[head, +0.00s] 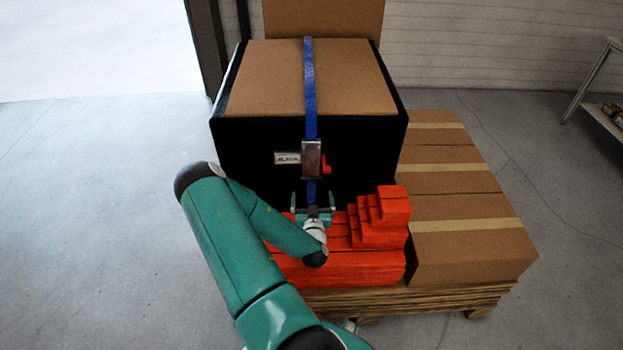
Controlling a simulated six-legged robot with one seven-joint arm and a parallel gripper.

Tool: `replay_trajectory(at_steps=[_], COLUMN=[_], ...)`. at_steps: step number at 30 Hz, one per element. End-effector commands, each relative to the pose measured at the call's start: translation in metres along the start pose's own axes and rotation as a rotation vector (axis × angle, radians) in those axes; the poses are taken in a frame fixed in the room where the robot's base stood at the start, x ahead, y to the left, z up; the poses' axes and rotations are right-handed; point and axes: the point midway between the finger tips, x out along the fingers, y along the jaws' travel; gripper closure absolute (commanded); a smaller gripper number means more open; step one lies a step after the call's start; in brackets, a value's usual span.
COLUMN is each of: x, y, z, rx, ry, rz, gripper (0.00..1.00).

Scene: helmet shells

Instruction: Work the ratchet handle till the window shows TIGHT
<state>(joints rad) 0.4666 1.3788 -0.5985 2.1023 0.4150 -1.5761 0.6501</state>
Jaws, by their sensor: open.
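The ratchet (312,160), a grey-brown metal block, sits on the front of a black-sided box, on a blue strap (310,90). A small red part (327,164) sticks out at its right side; I cannot tell if it belongs to the handle. A small pale window (286,158) is left of the ratchet. Its dark lettering looks like SLACK but is too small to be sure. My gripper (313,198) is open and empty, just below the ratchet in the picture. Its fingers are to either side of the strap's lower part, apart from the ratchet.
The strapped box (255,150) has a brown cardboard top. Stepped red blocks (350,268) stand in front of it, under my gripper. Taped cardboard boxes (470,250) fill the right side of the wooden pallet (440,298). A shelf (605,115) stands far right. Floor at left is clear.

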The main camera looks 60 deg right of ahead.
Motion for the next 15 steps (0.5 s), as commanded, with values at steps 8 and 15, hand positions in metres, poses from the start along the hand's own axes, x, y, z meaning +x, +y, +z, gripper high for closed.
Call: replay_trajectory(at_steps=[8,15], x=[0.056,0.089], y=[0.000,0.000], z=[0.000,0.000], rx=[0.001,0.000], ry=[0.001,-0.001], rz=[-0.001,0.000], gripper=[0.00,0.00])
